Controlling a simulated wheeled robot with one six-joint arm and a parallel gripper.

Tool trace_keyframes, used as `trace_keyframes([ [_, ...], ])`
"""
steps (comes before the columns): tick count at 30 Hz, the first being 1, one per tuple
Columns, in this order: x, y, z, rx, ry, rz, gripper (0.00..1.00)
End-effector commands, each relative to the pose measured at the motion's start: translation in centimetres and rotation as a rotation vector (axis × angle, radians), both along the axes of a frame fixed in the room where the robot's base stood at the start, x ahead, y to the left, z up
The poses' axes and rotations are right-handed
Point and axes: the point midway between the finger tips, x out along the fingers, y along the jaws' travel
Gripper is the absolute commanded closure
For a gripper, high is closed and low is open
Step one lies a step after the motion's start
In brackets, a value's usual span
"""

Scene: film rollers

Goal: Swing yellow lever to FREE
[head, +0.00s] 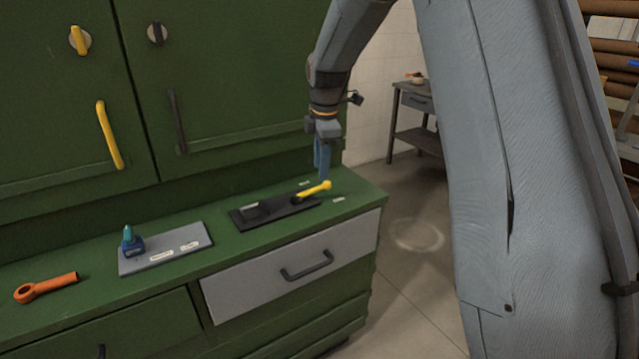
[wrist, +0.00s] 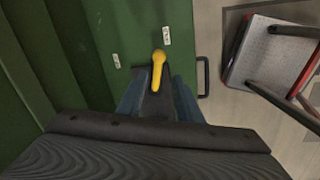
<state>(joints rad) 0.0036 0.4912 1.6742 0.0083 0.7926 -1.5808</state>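The yellow lever (head: 315,190) is mounted at the right end of a black base plate (head: 275,217) on the green counter. Its round knob points right, towards the counter's right end. My gripper (head: 322,178) points down over the counter just behind the lever. In the wrist view the lever (wrist: 158,70) lies between the lines of my two blue fingers (wrist: 158,100), which stand apart with nothing gripped. Whether a finger touches the lever cannot be told. Two small white labels (head: 338,199) (head: 304,183) lie near the knob; their words are too small to read.
A grey plate (head: 190,250) with a blue-and-teal device (head: 132,243) and an orange tool (head: 45,287) lie further left. Green cabinet doors (head: 215,80) rise behind. A grey drawer (head: 235,285) with a dark handle is below. Open floor lies right.

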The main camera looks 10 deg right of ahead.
Motion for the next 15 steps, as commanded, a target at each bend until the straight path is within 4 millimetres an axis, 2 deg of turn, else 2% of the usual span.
trace_keyframes([
  [5,0.7,0.0,-1.2,-0.006,-0.001,0.030,0.67],
  [15,1.6,0.0,-6.1,-0.005,-0.001,0.028,0.67],
])
